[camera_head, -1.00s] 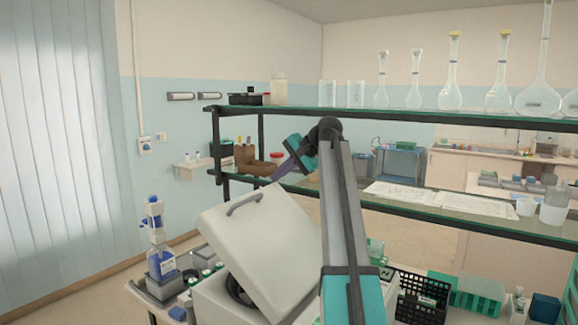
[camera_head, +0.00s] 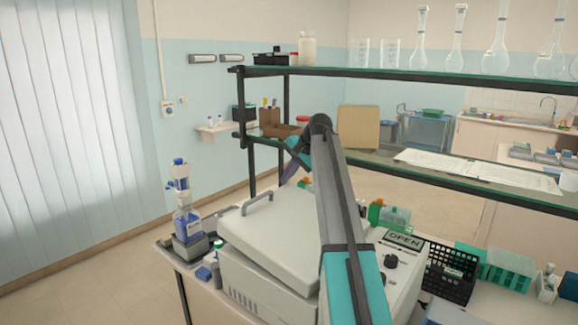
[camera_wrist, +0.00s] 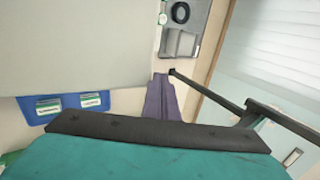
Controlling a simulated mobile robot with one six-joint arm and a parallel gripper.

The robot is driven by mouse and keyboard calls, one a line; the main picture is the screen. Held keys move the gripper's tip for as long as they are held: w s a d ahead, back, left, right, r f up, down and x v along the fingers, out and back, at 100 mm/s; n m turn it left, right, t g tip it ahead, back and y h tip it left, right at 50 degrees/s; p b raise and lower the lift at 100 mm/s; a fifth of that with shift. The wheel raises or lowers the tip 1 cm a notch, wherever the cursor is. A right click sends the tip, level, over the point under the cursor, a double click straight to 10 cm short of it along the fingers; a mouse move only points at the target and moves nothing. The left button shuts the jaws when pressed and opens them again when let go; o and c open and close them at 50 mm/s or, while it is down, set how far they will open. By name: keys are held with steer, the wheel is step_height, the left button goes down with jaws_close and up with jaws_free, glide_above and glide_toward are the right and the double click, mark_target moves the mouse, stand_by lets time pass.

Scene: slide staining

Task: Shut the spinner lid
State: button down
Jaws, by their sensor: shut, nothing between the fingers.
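The spinner (camera_head: 268,288) is a pale box on the bench, with a control panel on its right side that carries a dark "OPEN" sign (camera_head: 404,239). Its off-white lid (camera_head: 285,238), with a grey handle (camera_head: 257,202) at the left, lies down or nearly down over the body. I cannot tell whether it is fully closed. My gripper (camera_head: 287,178) has purple fingers and is shut and empty, behind and above the lid. My arm hides the lid's right part. In the wrist view, the fingers (camera_wrist: 162,82) point past the edge of a broad pale surface, probably the lid (camera_wrist: 70,45).
A bottle dispenser (camera_head: 184,222) stands left of the spinner. A black crate (camera_head: 451,270) and a green rack (camera_head: 507,268) stand to the right. A glass shelf (camera_head: 400,168) with papers crosses behind my arm. A blue tray (camera_wrist: 95,113) with labelled items shows in the wrist view.

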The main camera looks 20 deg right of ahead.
steer(key=f, duration=0.3)
steer(key=w+f, duration=0.1)
steer(key=shift+a+f, duration=0.35)
steer(key=shift+r, duration=0.2)
step_height(320, 180, up, 10)
steer(key=r, duration=0.1)
glide_above(284, 187)
steer(key=w, duration=0.6)
steer(key=shift+d+r+p, duration=0.1)
steer(key=shift+r+p, duration=0.95)
steer(key=shift+p, duration=0.4)
steer(key=shift+w, duration=0.1)
